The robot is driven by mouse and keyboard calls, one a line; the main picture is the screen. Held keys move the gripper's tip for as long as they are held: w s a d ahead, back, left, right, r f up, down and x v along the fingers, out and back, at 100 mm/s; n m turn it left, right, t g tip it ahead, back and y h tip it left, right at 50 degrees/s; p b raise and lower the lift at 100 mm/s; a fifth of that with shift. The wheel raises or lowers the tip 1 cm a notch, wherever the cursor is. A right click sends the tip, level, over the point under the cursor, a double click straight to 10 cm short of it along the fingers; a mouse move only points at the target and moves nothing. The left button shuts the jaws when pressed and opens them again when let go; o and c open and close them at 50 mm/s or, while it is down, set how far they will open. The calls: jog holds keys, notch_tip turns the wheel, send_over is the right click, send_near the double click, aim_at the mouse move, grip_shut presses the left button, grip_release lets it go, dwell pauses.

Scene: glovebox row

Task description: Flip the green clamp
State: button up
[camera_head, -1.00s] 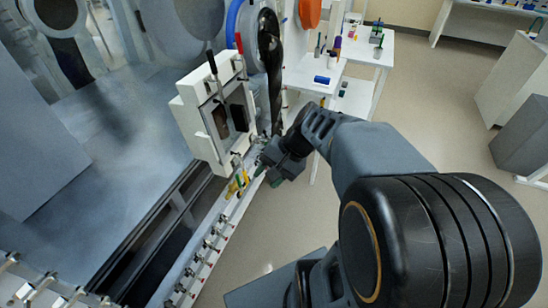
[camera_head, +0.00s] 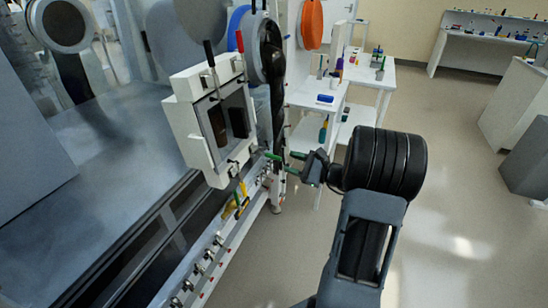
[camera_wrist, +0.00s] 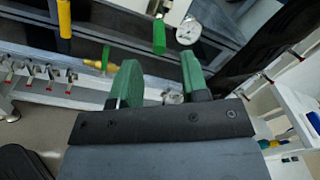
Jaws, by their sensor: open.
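In the wrist view the green clamp's handle (camera_wrist: 159,36) points down toward me, a little beyond my open gripper (camera_wrist: 157,76). The handle lines up with the gap between the two green fingers, and nothing is gripped. In the head view my gripper (camera_head: 283,162) is just right of the lower right corner of the white framed box port (camera_head: 186,130). The green clamp is hard to tell from my green fingers there.
A yellow handle (camera_wrist: 64,20) and a round gauge (camera_wrist: 188,30) flank the green handle. Red-handled (camera_head: 240,42) and black-handled (camera_head: 210,55) clamps stand on top. Open floor lies right.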

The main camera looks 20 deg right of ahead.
aim_at(265, 154)
jog(key=shift+x, duration=3.45)
jog(key=shift+c, duration=0.2)
grip_shut()
